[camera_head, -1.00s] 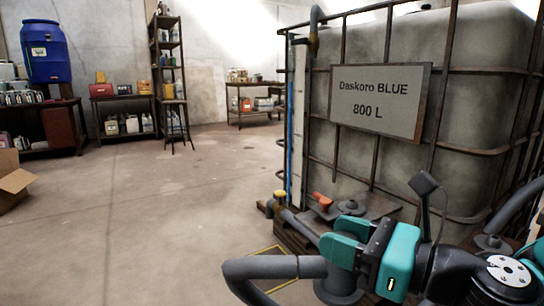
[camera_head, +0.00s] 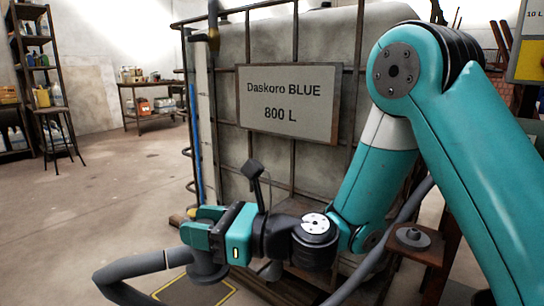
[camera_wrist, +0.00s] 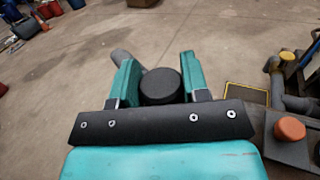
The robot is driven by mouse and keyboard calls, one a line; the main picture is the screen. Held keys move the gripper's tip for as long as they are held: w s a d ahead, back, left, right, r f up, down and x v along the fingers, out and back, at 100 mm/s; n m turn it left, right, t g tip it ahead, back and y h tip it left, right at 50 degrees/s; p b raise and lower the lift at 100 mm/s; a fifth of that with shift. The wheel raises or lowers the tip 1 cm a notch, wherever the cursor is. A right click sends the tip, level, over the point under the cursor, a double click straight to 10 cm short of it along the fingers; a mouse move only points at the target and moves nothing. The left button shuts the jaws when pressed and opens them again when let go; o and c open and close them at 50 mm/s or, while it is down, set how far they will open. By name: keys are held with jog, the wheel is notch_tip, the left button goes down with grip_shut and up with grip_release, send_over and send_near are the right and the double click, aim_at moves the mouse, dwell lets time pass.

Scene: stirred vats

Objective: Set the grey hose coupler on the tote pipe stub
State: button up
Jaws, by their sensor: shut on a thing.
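The grey hose coupler (camera_head: 207,268) hangs below my gripper (camera_head: 205,232) in the head view, with a thick grey hose (camera_head: 125,270) running off to the left. In the wrist view its dark round top (camera_wrist: 160,86) sits between the two teal fingers of my gripper (camera_wrist: 160,80), which is shut on it. The tote pipe (camera_wrist: 297,104) shows at the right of the wrist view, apart from the coupler, with a yellow part (camera_wrist: 287,56) beyond it. Which end is the stub is hard to tell. In the head view my gripper hides most of this pipe.
The caged tote (camera_head: 290,185) with its "Daskoro BLUE 800 L" sign (camera_head: 290,102) stands behind my arm. An orange cap (camera_wrist: 290,128) sits on a dark plate beside the pipe. A yellow-edged floor mark (camera_wrist: 247,94) lies nearby. Open floor (camera_head: 90,215) spreads left.

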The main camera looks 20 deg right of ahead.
jog(key=w+d+m+t+h+p, duration=0.8)
jog(key=w+d+h+p, duration=0.15)
jog(key=w+d, duration=1)
jog(key=f+b, duration=0.2)
jog(key=b, duration=0.1)
jog(key=a+f+b, duration=0.1)
jog(key=f+b, duration=0.2)
jog(key=shift+w, duration=0.1)
jog(key=shift+r, duration=0.1)
jog(key=shift+f+b, duration=0.4)
jog(key=shift+f, duration=0.25)
dwell(0.5)
jog(key=o, duration=0.7)
jog(key=shift+f, duration=0.1)
